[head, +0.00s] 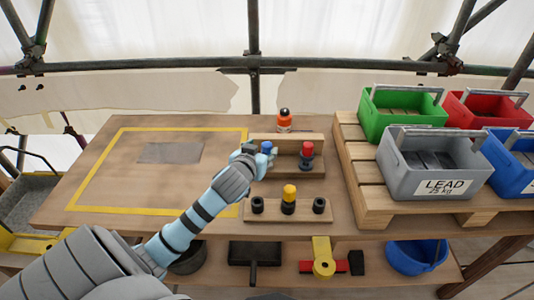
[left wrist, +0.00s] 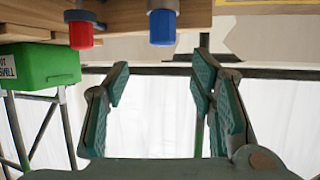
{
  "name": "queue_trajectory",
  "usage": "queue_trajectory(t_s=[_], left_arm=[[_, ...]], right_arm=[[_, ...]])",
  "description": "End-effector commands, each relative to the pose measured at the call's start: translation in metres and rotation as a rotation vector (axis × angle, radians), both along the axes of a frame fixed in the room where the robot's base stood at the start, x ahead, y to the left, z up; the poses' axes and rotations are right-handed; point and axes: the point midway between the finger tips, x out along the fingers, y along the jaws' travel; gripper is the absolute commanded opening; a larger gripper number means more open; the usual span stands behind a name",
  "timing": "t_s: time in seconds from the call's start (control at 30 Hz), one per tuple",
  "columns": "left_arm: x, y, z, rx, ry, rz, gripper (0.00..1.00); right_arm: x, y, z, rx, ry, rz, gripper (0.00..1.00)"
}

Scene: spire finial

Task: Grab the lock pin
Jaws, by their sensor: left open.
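Several capped pins stand on the bench, and I cannot tell which is the lock pin. A red-capped pin (head: 307,150) stands in the wooden rack (head: 312,187). A blue-capped pin (head: 266,146) is to its left, partly hidden by my gripper. A yellow-capped pin (head: 290,192) stands in the front block (head: 272,209) between two black sockets. My left gripper (head: 260,155) is beside the blue cap in the head view. In the left wrist view, which looks upside down, the open jaws (left wrist: 160,80) are empty, with the blue cap (left wrist: 162,28) and red cap (left wrist: 81,33) apart from them.
An orange bottle-like object (head: 284,120) stands behind the rack. A yellow-taped area with a grey plate (head: 170,153) is clear at left. A pallet (head: 372,205) with a grey LEAD crate (head: 425,185), green crate (head: 390,120) and others is at right. Tools lie on the lower shelf.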

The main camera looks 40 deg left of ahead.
Motion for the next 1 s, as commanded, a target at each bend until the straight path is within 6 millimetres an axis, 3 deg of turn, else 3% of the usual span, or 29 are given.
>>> queue_trajectory(t_s=[0.4,0.67,0.9,1.0], left_arm=[[0.052,0.025,-0.039,-0.001,0.002,0.0,0.51],[0.057,0.027,-0.039,0.0,0.002,-0.003,0.49],[0.057,0.027,-0.039,0.0,0.003,-0.003,0.11],[0.057,0.027,-0.039,0.0,0.002,-0.003,0.0]], right_arm=[[0.0,0.001,-0.021,0.001,0.0,0.0,0.4],[0.0,0.001,-0.02,0.001,-0.001,-0.001,0.4],[0.001,0.001,-0.02,0.001,-0.001,-0.001,0.4],[0.001,0.001,-0.02,0.001,-0.001,-0.001,0.4]])
